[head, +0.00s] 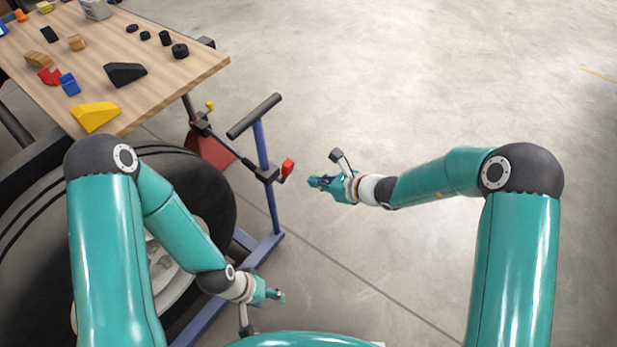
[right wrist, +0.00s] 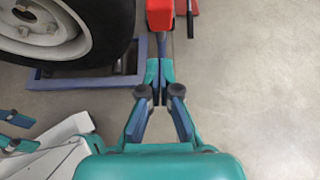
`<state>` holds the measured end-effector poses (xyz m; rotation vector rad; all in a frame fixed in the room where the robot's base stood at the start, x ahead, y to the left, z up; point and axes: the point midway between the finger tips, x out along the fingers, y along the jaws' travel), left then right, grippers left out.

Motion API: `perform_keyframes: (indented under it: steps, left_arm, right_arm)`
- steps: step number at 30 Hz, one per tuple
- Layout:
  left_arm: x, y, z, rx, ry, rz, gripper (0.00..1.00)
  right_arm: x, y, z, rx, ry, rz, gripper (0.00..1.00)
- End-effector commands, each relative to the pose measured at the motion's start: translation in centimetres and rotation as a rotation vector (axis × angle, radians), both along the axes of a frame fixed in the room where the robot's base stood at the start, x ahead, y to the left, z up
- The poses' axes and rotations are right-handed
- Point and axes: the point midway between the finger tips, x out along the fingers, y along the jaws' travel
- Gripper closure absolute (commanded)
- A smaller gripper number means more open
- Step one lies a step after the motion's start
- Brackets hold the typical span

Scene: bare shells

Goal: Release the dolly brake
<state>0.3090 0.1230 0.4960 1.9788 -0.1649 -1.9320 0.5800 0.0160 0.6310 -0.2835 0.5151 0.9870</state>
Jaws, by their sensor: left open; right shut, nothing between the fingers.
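The dolly is a blue frame (head: 271,241) with an upright post and a black crossbar handle (head: 254,116). A red lever end (head: 288,167) sticks out from a black bracket (head: 264,173) on the post. The red part shows at the top of the right wrist view (right wrist: 160,14). My right gripper (head: 313,182) is shut and empty, just right of and slightly below the red end, with a small gap; in the right wrist view its fingertips (right wrist: 159,72) point at it. My left gripper (head: 279,295) is open and empty, low near the wheel.
A large black tyre (head: 202,178) with a pale rim stands beside the dolly post. A wooden table (head: 165,85) at upper left carries blocks and small parts. A red stand (head: 212,150) is behind the post. The concrete floor on the right is clear.

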Motion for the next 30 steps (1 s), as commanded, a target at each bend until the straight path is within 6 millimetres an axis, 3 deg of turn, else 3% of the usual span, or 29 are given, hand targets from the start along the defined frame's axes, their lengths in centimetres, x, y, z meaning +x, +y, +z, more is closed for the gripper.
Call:
perform_keyframes:
  steps: [3, 12, 30]
  left_arm:
    - [0.1, 0.0, 0.4, 0.0, -0.002, 0.001, 0.42]
    - [0.1, 0.0, 0.7, 0.0, -0.002, 0.001, 0.42]
    - [0.1, 0.0, 0.7, 0.0, -0.002, 0.001, 0.42]
  right_arm:
    - [-1.1, -2.1, 2.1, 0.001, -0.005, -0.002, 1.0]
    - [-3.2, -5.3, 4.7, 0.001, -0.004, -0.001, 1.0]
    - [-3.6, -5.9, 5.0, 0.001, -0.002, 0.0, 1.0]
